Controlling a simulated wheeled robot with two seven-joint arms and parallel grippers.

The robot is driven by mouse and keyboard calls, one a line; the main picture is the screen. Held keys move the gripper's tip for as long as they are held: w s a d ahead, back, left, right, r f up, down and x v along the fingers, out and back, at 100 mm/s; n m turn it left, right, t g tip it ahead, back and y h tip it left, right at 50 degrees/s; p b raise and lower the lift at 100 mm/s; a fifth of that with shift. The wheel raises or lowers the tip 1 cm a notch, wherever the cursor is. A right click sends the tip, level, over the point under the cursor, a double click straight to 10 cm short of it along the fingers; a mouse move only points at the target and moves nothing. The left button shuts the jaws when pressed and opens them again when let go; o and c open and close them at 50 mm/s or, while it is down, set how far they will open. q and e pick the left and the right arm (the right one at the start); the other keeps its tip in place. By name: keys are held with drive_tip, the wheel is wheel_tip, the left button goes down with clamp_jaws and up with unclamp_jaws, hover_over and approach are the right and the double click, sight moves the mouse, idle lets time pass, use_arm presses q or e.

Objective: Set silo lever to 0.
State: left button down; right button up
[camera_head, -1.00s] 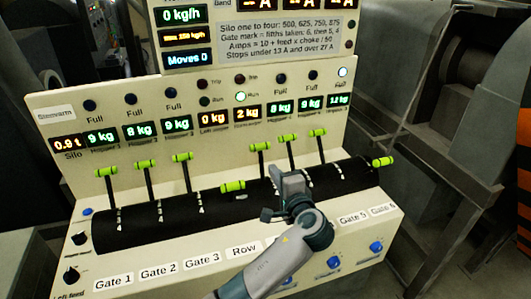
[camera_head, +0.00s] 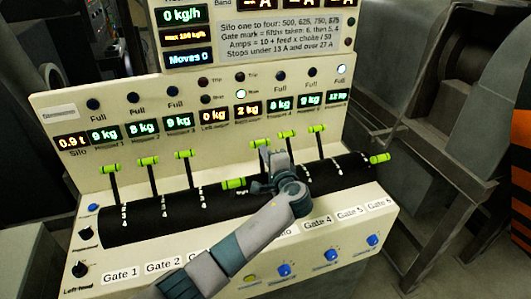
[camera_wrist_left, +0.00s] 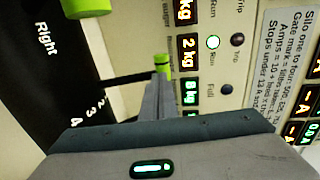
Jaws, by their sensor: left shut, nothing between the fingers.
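The Silo lever, judged by label order, is the upright black lever with a green handle (camera_head: 262,143), fifth from the left. Its handle also shows in the left wrist view (camera_wrist_left: 162,62), with its black shaft running to the left. My left gripper (camera_head: 266,158) is shut and empty, its fingertips (camera_wrist_left: 160,84) right beside the shaft and handle. I cannot tell whether they touch. The gripper hides the lever's lower part and its marks in the head view. The Silo label (camera_head: 286,228) is partly covered by my arm. My right gripper is not in view.
A lowered green handle (camera_head: 234,184) lies just left of the gripper, beside the word "Right". The upright Gate 4 lever (camera_head: 287,134) stands close on the right. Several other levers line the black drum. The display panel (camera_head: 200,118) rises behind.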

sight(258, 143)
use_arm(q)
drive_tip(key=b+x, duration=0.6)
drive_tip(key=shift+w+a+f, duration=0.1)
drive_tip(key=shift+w+f, duration=0.15)
drive_tip(key=shift+f, duration=0.15)
drive_tip(key=shift+w+a+r+b, duration=0.1)
drive_tip(key=shift+w+a+b, duration=0.05)
drive_tip(key=shift+w+b, duration=0.2)
drive_tip(key=shift+r, duration=0.1)
